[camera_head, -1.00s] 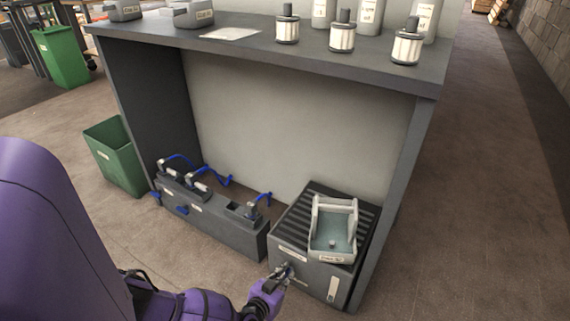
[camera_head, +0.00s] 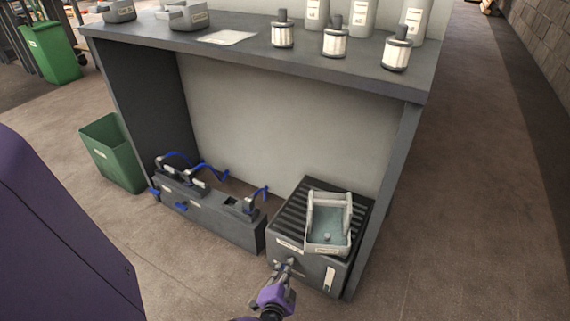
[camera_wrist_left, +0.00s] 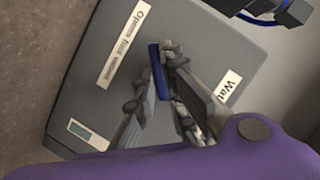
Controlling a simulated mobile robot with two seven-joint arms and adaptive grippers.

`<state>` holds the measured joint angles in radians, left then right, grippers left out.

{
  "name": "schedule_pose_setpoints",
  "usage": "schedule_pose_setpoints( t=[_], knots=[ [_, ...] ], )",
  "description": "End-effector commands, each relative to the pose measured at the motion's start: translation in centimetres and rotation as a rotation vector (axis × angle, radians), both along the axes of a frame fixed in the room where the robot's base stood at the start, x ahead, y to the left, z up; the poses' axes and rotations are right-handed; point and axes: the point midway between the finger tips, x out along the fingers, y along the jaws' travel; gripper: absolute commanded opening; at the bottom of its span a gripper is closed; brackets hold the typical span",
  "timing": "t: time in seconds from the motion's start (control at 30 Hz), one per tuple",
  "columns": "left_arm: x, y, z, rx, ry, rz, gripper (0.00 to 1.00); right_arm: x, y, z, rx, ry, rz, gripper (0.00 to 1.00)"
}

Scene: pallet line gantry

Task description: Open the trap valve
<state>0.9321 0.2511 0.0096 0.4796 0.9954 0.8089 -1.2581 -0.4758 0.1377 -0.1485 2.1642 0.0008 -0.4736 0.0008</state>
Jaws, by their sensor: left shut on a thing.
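The trap is a dark grey box (camera_head: 312,270) with a ribbed top, standing on the floor inside the bench at the right. It also shows close up in the left wrist view (camera_wrist_left: 100,42). The valve's blue lever (camera_wrist_left: 158,72) sticks out of its front face, which bears a white label (camera_wrist_left: 125,43). My left gripper (camera_head: 284,268) is at that front face. In the left wrist view the gripper (camera_wrist_left: 157,88) is shut with the blue lever between its fingers. In the head view the lever is mostly hidden by the fingers. My right gripper is not in view.
A grey manifold (camera_head: 208,211) with blue hoses stands to the left. A green bin (camera_head: 112,155) is beside the bench. Filters and bottles stand on the bench top (camera_head: 255,57). The floor at right is clear.

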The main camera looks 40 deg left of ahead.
Motion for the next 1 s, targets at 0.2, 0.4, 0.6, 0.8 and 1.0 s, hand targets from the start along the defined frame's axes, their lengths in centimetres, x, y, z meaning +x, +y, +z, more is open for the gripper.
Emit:
schedule_pose_setpoints(
  t=[0.2, 0.4, 0.6, 0.8, 1.0],
  knots=[
    [0.0, -0.3, -0.7, 0.199, 0.05, 0.0, 0.0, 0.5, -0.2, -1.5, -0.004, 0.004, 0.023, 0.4],
    [0.1, -0.4, -0.8, 0.379, 0.092, 0.0, 0.0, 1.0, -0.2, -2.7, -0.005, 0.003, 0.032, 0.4],
    [0.3, -0.4, -0.9, 0.533, 0.127, -0.002, 0.0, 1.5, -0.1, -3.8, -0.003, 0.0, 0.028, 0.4],
    [0.3, -0.4, -0.9, 0.647, 0.153, -0.003, 0.0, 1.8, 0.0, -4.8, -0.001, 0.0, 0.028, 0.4],
    [0.3, -0.4, -0.8, 0.713, 0.17, -0.004, 0.0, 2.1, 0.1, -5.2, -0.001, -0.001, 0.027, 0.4]
  ],
)
